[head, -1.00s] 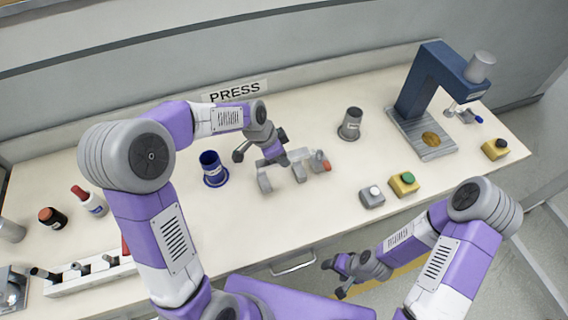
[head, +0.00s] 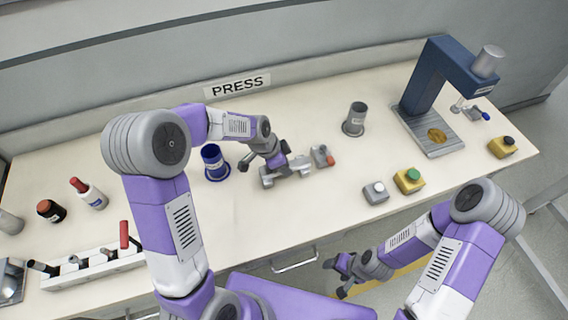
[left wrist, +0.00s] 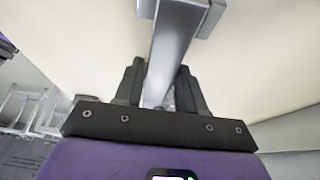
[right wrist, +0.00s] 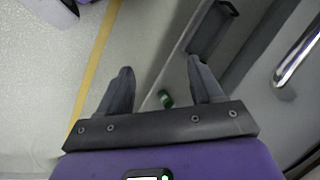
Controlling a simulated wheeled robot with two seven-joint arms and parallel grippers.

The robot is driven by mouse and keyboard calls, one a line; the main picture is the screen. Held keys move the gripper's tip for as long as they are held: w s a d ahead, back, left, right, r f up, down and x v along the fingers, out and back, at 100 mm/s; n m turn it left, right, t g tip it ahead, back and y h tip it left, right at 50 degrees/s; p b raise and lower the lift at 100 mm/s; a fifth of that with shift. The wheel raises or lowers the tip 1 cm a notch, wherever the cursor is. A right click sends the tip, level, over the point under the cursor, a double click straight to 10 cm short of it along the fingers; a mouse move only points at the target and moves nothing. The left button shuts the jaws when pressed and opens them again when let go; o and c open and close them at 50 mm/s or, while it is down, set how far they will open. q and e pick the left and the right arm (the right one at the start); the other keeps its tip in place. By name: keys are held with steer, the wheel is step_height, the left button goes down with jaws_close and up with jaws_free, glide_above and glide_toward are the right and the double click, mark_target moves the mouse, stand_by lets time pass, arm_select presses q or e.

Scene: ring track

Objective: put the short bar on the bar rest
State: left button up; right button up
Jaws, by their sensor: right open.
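The bar rest (head: 267,180) is a low grey stand with two end posts on the table. My left gripper (head: 279,166) is right over it, pointing down. In the left wrist view, the grey short bar (left wrist: 172,45) runs between the close-set fingers of my left gripper (left wrist: 160,82), which appear shut on it. A grey crosspiece (left wrist: 212,18) shows at the bar's far end. Whether the bar touches both posts is hidden by the gripper. My right gripper (head: 340,277) is open and empty in front of the table; it also shows in the right wrist view (right wrist: 160,78).
A blue cup (head: 213,164) stands left of the rest, and a small grey block with a red part (head: 322,157) right of it. A grey cup (head: 354,120), button boxes (head: 408,181) and a blue press (head: 424,80) are further right. The table's front middle is clear.

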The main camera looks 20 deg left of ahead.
arm_select(q)
steer(key=shift+o, duration=1.4)
steer(key=shift+r, duration=0.15)
steer(key=shift+r, duration=0.3)
steer(key=p+v, duration=0.3)
steer(key=v, duration=0.8)
steer(key=shift+r, duration=0.25)
steer(key=shift+s+a, duration=0.1)
